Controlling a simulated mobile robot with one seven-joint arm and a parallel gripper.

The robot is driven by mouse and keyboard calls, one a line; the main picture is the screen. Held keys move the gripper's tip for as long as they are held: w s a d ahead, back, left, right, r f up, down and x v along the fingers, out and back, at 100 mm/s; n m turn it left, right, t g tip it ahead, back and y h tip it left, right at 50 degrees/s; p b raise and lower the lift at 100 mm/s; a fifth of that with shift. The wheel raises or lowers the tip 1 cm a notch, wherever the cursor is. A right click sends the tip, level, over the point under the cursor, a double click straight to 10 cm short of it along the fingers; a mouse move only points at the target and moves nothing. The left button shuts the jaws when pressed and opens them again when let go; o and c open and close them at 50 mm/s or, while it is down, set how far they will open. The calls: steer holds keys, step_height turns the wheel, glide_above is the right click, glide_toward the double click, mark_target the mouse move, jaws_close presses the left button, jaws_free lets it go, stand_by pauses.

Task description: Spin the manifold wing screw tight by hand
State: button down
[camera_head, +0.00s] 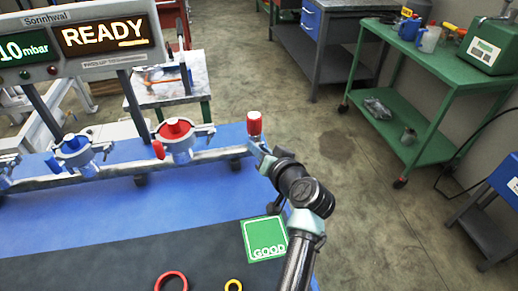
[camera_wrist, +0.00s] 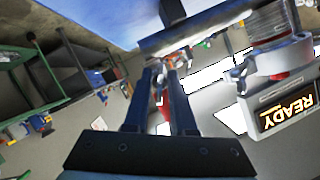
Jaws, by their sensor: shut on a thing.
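The manifold (camera_head: 205,155) is a grey pipe along the blue bench top, with a red-and-grey clamp fitting (camera_head: 176,140) and a blue one (camera_head: 72,150). A red upright piece with a pale top, apparently the wing screw (camera_head: 254,123), stands at the pipe's right end. My gripper (camera_head: 259,146) is at its base, shut on it. In the wrist view my gripper (camera_wrist: 164,72) has its fingers close together near the pipe (camera_wrist: 190,32), with a bit of red showing between them. The wing shape and exact contact are too small to tell.
A READY display (camera_head: 108,37) stands behind the manifold at left. A green cart (camera_head: 430,75) stands at right, with open floor between.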

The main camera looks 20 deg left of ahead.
steer(key=shift+f, duration=0.1)
steer(key=c, duration=1)
jaws_free()
steer(key=v, duration=1.3)
steer(key=shift+p, duration=0.3)
steer(key=shift+s, duration=0.1)
